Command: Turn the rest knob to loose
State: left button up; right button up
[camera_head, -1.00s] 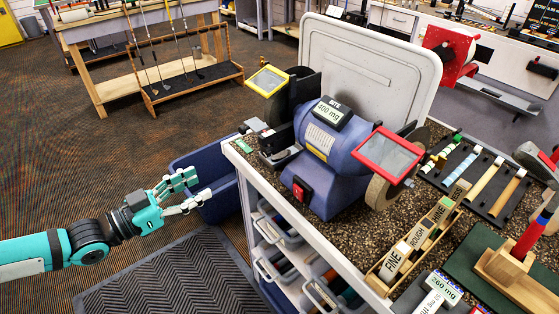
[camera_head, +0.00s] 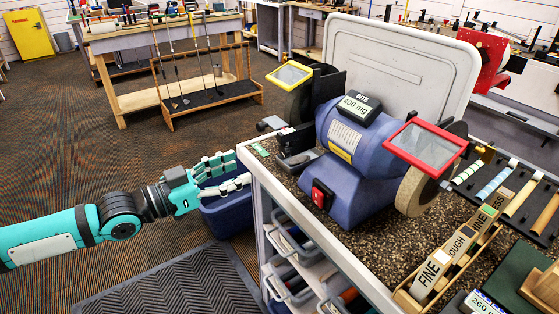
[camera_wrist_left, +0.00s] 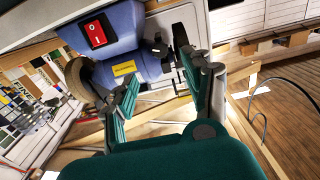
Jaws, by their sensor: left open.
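The blue bench grinder (camera_head: 345,160) stands on the speckled bench top. Its left tool rest (camera_head: 300,160) sticks out in front of the left wheel, with dark hardware around it. A small black knob-like part (camera_wrist_left: 157,47) shows beside the grinder in the left wrist view. Which way it is turned cannot be told. My left gripper (camera_head: 243,175) is open and empty, just left of the bench edge and apart from the rest. In the left wrist view its spread fingers (camera_wrist_left: 157,62) frame the black part. My right gripper is not in view.
A red switch (camera_head: 322,194) sits on the grinder's front. A wooden holder with grit blocks (camera_head: 445,262) stands at the front right. A blue bin (camera_head: 228,212) is on the floor below my left gripper. A large pale panel (camera_head: 400,65) stands behind the grinder.

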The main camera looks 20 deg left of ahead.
aim_at(282, 152)
pick_arm(q)
jog(key=p+x, duration=0.1)
jog(key=x, duration=0.9)
jog(key=shift+r, duration=0.15)
jog(key=shift+w+d, duration=0.5)
jog(key=shift+w, duration=0.05)
jog(key=c, duration=0.9)
grip_shut()
